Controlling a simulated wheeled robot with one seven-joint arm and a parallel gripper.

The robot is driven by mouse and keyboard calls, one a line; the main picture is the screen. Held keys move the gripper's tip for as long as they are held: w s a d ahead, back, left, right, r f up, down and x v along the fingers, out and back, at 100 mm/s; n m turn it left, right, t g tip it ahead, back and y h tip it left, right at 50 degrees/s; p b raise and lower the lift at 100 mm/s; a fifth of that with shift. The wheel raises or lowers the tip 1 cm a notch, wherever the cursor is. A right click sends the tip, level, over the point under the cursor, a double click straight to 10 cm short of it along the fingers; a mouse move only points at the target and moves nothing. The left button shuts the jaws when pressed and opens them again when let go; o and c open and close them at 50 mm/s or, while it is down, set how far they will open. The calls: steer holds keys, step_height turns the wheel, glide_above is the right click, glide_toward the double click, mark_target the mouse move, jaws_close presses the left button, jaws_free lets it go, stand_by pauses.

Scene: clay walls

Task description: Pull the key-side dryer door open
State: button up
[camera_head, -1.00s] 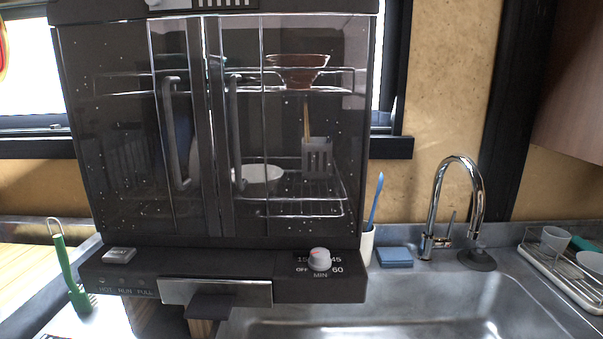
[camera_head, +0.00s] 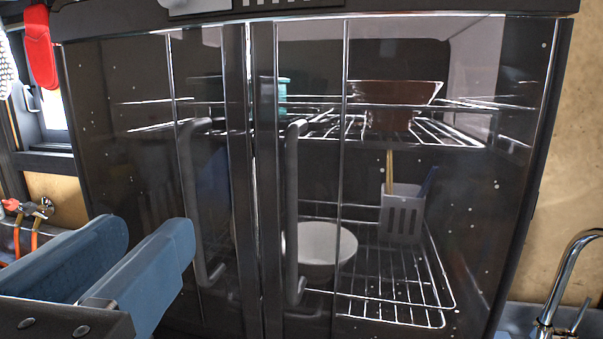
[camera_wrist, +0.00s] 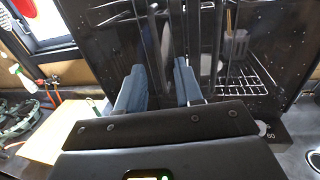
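The dark glass-fronted dryer (camera_head: 480,240) fills the head view, with both doors shut. The left door (camera_head: 135,170) has an upright grey bar handle (camera_head: 190,200) near the middle seam. The right door (camera_head: 400,170) has a matching handle (camera_head: 292,210) just across the seam. The flat key on the front ledge below the left door is not visible now. My gripper (camera_head: 150,243), with blue fingers, is open and empty in front of the left door, left of its handle in the head view. In the wrist view the open fingers (camera_wrist: 158,82) point towards the doors; contact with a handle is not visible.
A knob (camera_wrist: 262,128) is at the ledge's right in the wrist view. A chrome tap (camera_head: 565,280) stands at the right, and a red item (camera_head: 40,45) hangs upper left.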

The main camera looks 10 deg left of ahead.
mark_target(187, 193)
steer(key=w, duration=0.5)
steer(key=w+p, duration=0.1)
steer(key=w, duration=0.1)
steer(key=shift+w+a+r, duration=0.1)
steer(key=shift+w+a, duration=0.25)
steer(key=shift+a, duration=0.05)
steer(key=shift+c, duration=0.2)
jaws_close()
stand_by(1.0)
